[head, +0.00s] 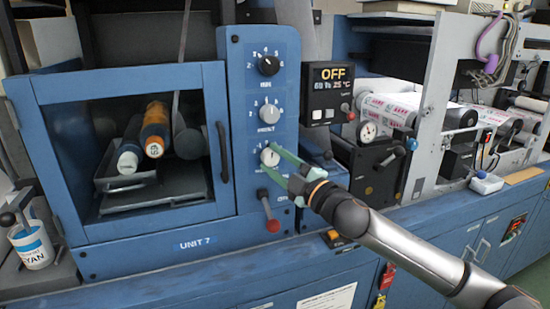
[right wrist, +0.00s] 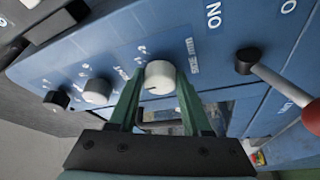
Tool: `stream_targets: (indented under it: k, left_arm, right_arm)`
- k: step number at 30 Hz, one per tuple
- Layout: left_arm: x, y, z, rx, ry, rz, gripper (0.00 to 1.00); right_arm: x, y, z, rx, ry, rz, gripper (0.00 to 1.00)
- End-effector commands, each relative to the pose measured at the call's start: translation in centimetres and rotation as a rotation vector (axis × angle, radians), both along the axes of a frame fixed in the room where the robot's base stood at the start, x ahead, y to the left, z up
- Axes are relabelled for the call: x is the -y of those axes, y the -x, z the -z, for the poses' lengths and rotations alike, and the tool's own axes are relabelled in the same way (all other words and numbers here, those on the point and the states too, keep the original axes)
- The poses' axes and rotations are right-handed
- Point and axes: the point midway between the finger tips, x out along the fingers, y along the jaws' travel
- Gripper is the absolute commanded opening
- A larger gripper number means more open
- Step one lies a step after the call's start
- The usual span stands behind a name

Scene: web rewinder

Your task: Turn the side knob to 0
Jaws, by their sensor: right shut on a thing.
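The lowest of three knobs on the blue Unit 7 column is a pale round knob (head: 269,157). It also shows in the right wrist view (right wrist: 159,77), with small print beside it that I take for the side knob's label. My right gripper (head: 273,160) has its green fingers on either side of this knob and is shut on it. A small dark mark shows on the knob's face, but I cannot read which number it points to. The fingers hide part of the dial. My left gripper is not in view.
Above are a pale middle knob (head: 269,113) and a black top knob (head: 268,66). A red-tipped lever (head: 271,224) sticks out just below the gripper. A display box (head: 336,92) reading OFF stands to the right. A windowed door (head: 130,150) is at left.

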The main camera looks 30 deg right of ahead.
Motion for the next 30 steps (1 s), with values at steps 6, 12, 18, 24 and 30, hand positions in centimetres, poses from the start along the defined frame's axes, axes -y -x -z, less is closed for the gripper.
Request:
stream_targets:
  k: [6,12,18,24,30]
  left_arm:
    - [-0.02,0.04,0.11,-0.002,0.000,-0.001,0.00]
    - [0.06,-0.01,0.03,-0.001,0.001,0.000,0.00]
    - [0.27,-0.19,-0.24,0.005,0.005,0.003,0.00]
    - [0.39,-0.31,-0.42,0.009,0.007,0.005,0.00]
    - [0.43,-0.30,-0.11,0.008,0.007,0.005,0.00]
  right_arm:
    - [0.01,-0.01,0.06,-0.001,0.002,0.001,0.00]
    - [0.02,-0.01,0.05,0.000,0.002,0.001,0.60]
    - [0.01,-0.01,0.03,0.000,0.001,0.001,0.79]
    - [0.00,0.01,0.02,0.000,0.000,0.000,0.79]
    - [0.12,0.76,0.34,-0.001,0.000,0.000,0.79]
